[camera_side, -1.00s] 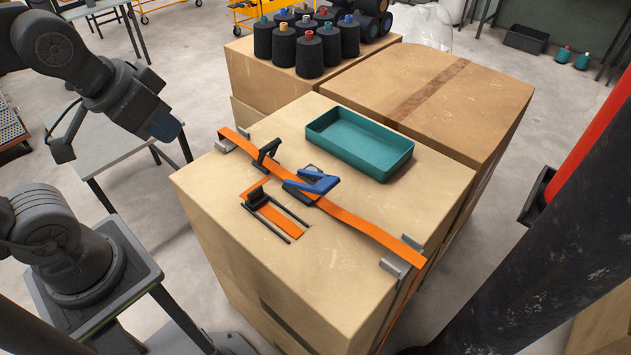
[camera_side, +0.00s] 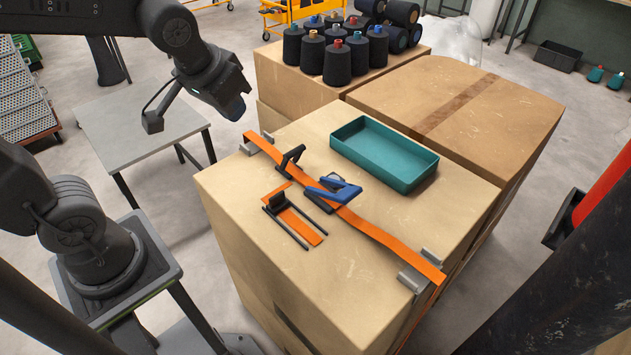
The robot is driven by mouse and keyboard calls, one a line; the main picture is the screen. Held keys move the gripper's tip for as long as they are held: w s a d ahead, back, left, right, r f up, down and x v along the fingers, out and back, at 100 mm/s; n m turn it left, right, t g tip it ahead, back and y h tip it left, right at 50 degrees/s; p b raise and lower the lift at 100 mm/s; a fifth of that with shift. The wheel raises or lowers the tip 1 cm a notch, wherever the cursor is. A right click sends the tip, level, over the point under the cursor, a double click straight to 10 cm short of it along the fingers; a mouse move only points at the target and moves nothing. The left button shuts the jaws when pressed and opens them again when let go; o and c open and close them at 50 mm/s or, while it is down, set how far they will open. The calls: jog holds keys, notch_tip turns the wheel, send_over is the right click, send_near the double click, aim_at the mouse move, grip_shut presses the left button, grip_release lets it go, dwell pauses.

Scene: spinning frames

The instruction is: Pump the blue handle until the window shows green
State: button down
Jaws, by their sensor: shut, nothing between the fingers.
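The blue handle (camera_side: 337,192) belongs to a ratchet buckle on the orange strap (camera_side: 385,237), which runs across the top of the front cardboard box (camera_side: 330,262). The handle lies low and is tilted over the strap. I cannot make out the window or any green in it. My gripper (camera_side: 236,106) is at the upper left, past the box's back left corner, well apart from the handle. It is shut and empty; its fingertips are hard to make out against the dark arm.
A teal tray (camera_side: 384,152) sits on the box behind the strap. A dark upright bracket (camera_side: 290,160) and a two-pronged frame (camera_side: 292,227) stand near the handle. Grey clips (camera_side: 421,270) hold the strap at the edges. Dark yarn cones (camera_side: 338,60) stand behind.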

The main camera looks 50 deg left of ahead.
jog(key=w+a+f+n+y, duration=0.1)
jog(key=w+a+f, duration=0.1)
jog(key=w+f, duration=0.6)
jog(key=w+a+f+n+g+y, duration=0.1)
jog(key=w+a+f+n, duration=0.1)
jog(key=w+f, duration=0.6)
jog(key=shift+w+a, duration=0.25)
jog(key=shift+w, duration=0.4)
jog(key=shift+f, duration=0.1)
send_over(314, 185)
jog(key=a, duration=0.1)
jog(key=shift+a+f, duration=0.15)
jog(key=shift+f, duration=3.75)
jog(key=shift+f, duration=0.1)
jog(key=shift+d+f, duration=0.2)
jog(key=shift+f, duration=0.05)
jog(key=shift+d+f, duration=0.25)
jog(key=shift+f, duration=0.25)
jog(key=shift+d+f, duration=0.2)
jog(key=shift+f, duration=0.25)
